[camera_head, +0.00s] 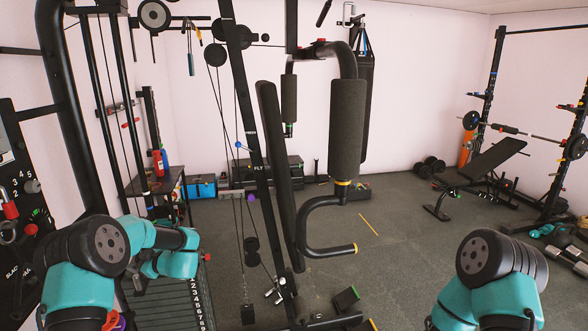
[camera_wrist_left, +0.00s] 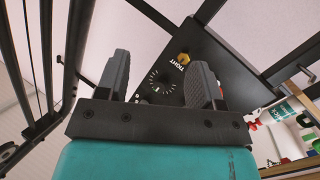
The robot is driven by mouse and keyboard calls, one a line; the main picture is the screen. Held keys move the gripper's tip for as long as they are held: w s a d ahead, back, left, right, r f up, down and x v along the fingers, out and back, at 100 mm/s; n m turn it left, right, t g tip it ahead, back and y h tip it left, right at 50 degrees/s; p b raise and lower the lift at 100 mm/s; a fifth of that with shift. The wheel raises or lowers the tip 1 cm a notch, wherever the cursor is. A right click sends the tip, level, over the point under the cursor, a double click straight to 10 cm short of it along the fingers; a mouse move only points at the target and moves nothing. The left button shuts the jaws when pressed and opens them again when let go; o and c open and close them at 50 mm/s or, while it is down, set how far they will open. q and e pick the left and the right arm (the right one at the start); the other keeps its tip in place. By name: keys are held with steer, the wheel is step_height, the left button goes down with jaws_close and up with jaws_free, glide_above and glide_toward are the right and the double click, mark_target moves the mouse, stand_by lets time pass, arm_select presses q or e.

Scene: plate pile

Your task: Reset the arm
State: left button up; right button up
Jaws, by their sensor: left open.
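My left arm (camera_head: 95,245), teal with dark joint caps, comes in from the lower left in the head view and bends near the weight machine. My left gripper (camera_wrist_left: 160,80) shows clearly in the left wrist view, its two grey fingers wide apart with nothing held.
A numbered plate stack (camera_head: 195,300) stands close beside my left forearm. A black machine upright (camera_head: 262,150) and a padded curved bar (camera_head: 346,130) stand in the middle. A bench (camera_head: 480,160) and rack stand at right. Open floor (camera_head: 400,240) lies between.

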arm_select(q)
steer(key=s+d+f+m+t+h, duration=0.35)
steer(key=d+f+m+h, duration=0.35)
steer(key=f, duration=0.4)
steer(key=s+d+f+m+t+h, duration=0.2)
steer(key=s+d+f+m+h, duration=0.3)
steer(key=d+f, duration=0.45)
steer(key=s+d+f+m+g+h, duration=0.2)
steer(key=s+d, duration=0.2)
steer(key=s, duration=0.4)
steer(key=s+d+f+m+g+h, duration=0.2)
steer(key=s+d, duration=0.3)
steer(key=s, duration=0.4)
steer(key=s+d+f+m+g+h, duration=0.1)
steer(key=s+d+f+g+h, duration=0.3)
steer(key=s, duration=0.4)
steer(key=shift+s+d+f+m, duration=0.2)
steer(key=shift+m, duration=0.2)
steer(key=shift+g, duration=0.25)
